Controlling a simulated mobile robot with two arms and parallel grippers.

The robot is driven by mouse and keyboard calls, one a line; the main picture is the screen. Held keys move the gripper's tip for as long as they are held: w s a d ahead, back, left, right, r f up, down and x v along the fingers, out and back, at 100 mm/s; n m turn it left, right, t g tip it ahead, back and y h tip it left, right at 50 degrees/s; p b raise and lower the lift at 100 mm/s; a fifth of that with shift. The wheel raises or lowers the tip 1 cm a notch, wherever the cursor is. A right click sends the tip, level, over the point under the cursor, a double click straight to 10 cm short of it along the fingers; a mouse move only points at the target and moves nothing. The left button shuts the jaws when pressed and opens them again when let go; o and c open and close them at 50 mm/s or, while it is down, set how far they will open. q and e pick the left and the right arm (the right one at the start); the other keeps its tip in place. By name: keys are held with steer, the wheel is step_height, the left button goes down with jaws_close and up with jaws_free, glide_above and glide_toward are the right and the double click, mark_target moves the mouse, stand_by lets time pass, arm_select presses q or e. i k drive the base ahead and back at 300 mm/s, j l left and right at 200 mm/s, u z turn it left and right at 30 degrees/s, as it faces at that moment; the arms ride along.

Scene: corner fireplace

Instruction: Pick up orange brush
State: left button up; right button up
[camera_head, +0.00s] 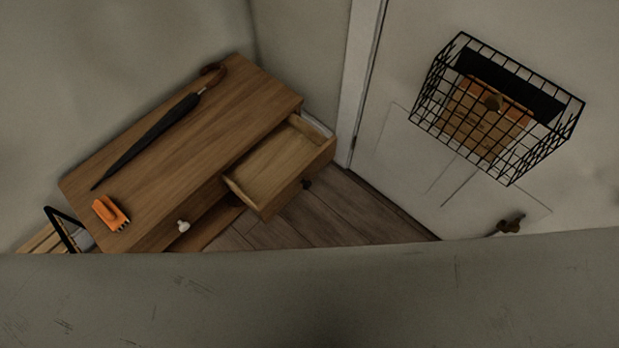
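The orange brush (111,213) lies on the left front end of a wooden cabinet top (190,155). It has an orange body with a raised grip, and dark bristles show at its lower edge. Nothing touches it from above. Neither of my grippers shows in the head view, so I cannot see where they are relative to the brush.
A closed dark umbrella (150,138) lies along the cabinet's back. A drawer (270,172) stands open at the right; it looks empty. A black wire basket (500,105) hangs on the white door. A grey surface (310,300) fills the bottom and hides what is behind it.

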mark_target(104, 207)
steer(key=u, duration=1.8)
steer(key=i+l, duration=0.1)
steer(key=l, duration=0.15)
steer(key=i+l, duration=0.1)
steer(key=l, duration=0.15)
steer(key=z, duration=0.05)
